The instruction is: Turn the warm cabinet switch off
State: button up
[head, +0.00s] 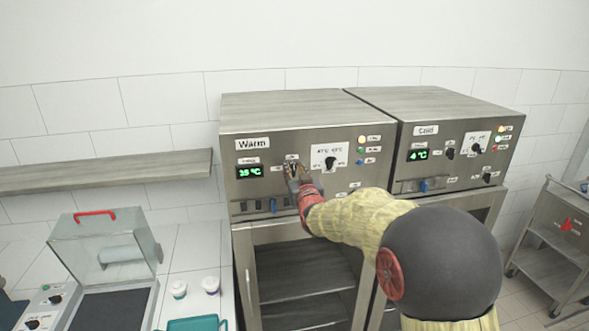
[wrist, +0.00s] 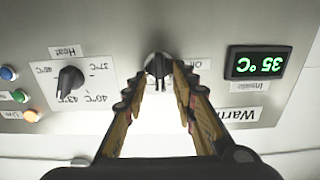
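The warm cabinet (head: 300,112) has a steel control panel with a green 35 °C display (head: 250,171), which shows upside down in the wrist view (wrist: 257,64). The warm cabinet switch (wrist: 158,66) is a small dark knob with a narrow grip, left of the display in the wrist view. My gripper (head: 293,172) is at the panel right of the display. In the wrist view my gripper (wrist: 162,76) has its fingertips on either side of the switch, partly open, with a gap around its grip. Contact is hard to tell. The fingers partly hide its labels.
A heat dial (wrist: 70,82) and indicator lights (wrist: 8,73) are beside the switch. The cold cabinet (head: 455,108) stands right of the warm one. A clear-lidded device (head: 105,245), small cups (head: 211,285) and a teal tray (head: 195,324) are at lower left. A cart (head: 555,240) is at right.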

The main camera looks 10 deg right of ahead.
jog(key=shift+c, duration=1.1)
grip_shut()
